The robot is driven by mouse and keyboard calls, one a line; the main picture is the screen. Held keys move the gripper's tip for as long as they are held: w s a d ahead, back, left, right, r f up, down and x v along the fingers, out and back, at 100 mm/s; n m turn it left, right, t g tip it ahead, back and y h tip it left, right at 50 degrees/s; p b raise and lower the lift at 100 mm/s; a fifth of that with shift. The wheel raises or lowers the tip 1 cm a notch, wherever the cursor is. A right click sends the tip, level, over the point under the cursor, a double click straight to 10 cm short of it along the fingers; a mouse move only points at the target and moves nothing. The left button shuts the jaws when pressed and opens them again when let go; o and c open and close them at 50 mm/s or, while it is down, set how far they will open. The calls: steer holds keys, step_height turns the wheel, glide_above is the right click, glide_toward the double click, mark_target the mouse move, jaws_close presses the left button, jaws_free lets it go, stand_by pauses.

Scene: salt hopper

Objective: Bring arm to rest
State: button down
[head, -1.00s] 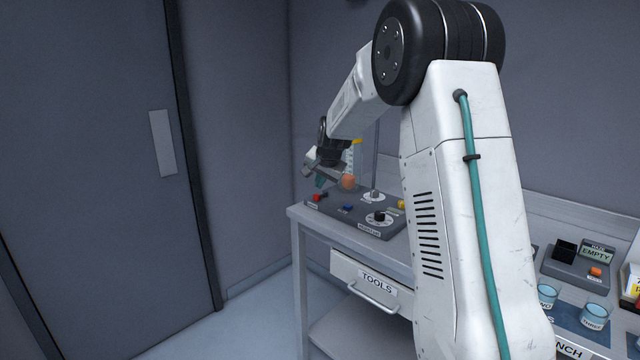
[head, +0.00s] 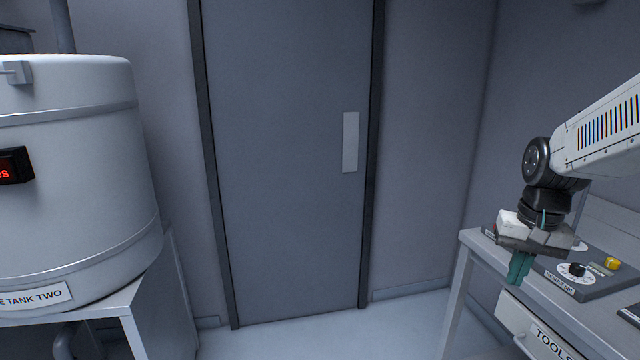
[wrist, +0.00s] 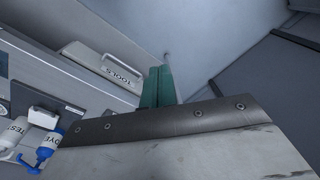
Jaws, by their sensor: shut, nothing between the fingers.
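My gripper (head: 519,268) is at the right of the head view, at the end of my arm, pointing down. Its teal fingers are together with nothing between them. It hangs in front of the bench (head: 474,244) near its left corner and looks clear of the bench top. In the wrist view the teal fingers (wrist: 157,87) also show pressed together, with the drawer labelled TOOLS (wrist: 104,64) beyond them.
A grey control panel (head: 598,277) with a dial and a yellow button sits on the bench. A large tank (head: 75,180) stands at the left. A grey door (head: 285,150) is in the back wall, with open floor (head: 330,325) before it. Bottles (wrist: 44,148) show in the wrist view.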

steer(key=s+a+r+n, duration=0.1)
steer(key=s+a, duration=0.3)
steer(key=s, duration=0.6)
steer(key=s+a+r+n, duration=0.2)
steer(key=s+a, duration=0.3)
steer(key=s, duration=0.6)
steer(key=shift+s+n+t, duration=0.3)
steer(key=shift+n+t, duration=0.1)
steer(key=shift+n, duration=0.5)
steer(key=shift+r, duration=0.1)
